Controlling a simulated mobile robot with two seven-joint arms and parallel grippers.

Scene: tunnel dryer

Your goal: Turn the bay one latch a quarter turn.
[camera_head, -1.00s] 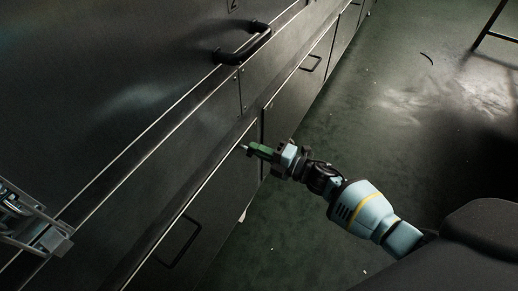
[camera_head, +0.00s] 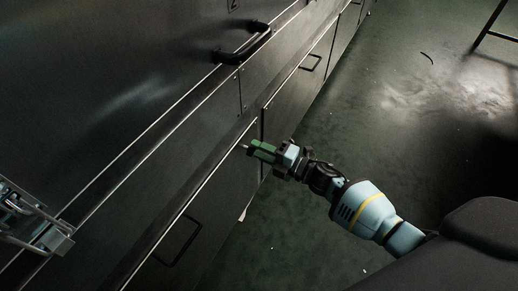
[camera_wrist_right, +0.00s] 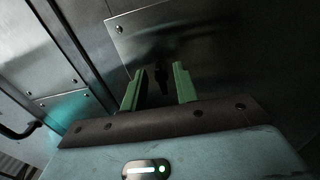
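My right gripper (camera_head: 258,149) is in front of the lower cabinet face in the head view, fingers pointing at the upper part of a door front. In the right wrist view its two green fingers (camera_wrist_right: 159,88) stand apart, so it is open. A small dark fitting (camera_wrist_right: 161,74), perhaps the bay one latch, shows on the metal panel between and beyond the fingers. I cannot make out its shape or angle, or whether the fingers touch it. In the head view a small pale tip (camera_head: 244,146) shows just past the fingers. My left gripper is not in view.
A black bar handle (camera_head: 243,45) sticks out of the upper panel. Flat dark handles sit on the lower doors (camera_head: 178,241). A bare metal framework (camera_head: 35,226) is at the left edge. The green floor (camera_head: 340,125) to the right is mostly open; a table leg (camera_head: 489,24) stands far right.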

